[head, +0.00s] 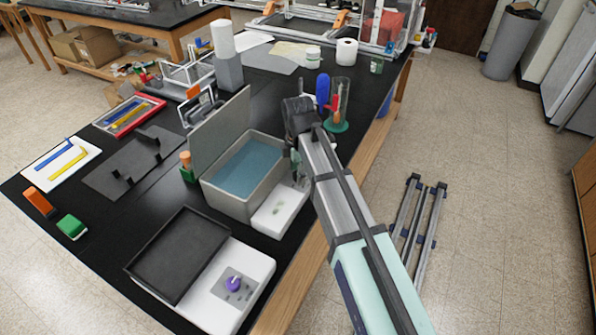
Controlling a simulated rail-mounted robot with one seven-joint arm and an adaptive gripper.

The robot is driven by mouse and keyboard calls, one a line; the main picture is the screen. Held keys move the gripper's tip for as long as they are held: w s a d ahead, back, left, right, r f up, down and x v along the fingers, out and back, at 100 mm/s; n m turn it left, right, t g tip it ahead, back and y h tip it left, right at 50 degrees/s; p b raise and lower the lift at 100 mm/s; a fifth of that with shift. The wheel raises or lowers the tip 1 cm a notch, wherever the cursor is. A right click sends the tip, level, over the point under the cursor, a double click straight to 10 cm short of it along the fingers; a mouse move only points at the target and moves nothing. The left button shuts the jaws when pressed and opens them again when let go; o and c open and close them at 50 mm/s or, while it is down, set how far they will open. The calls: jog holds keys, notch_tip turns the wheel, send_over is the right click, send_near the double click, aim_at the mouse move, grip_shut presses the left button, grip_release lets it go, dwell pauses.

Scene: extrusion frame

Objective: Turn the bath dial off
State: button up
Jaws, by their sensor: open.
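The water bath is a grey box (222,196) holding blue water (249,165), with its grey lid (221,130) standing open on the left. A white control panel (272,222) juts from its front right side. Small greenish marks on the panel appear to be the bath dial (276,210); its setting is too small to read. My arm comes from the lower right and bends down just right of the bath. My gripper (297,174) is partly hidden by my arm, near the bath's right edge above the panel. It is open, and no contact with the dial shows.
A white hotplate (258,272) with a purple knob (234,284) and a dark tray (182,254) sit in front of the bath. A glass cylinder (341,95) stands behind my arm.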

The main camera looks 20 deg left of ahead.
notch_tip(320, 180, up, 12)
dwell(0.6)
jog(key=shift+f, duration=0.1)
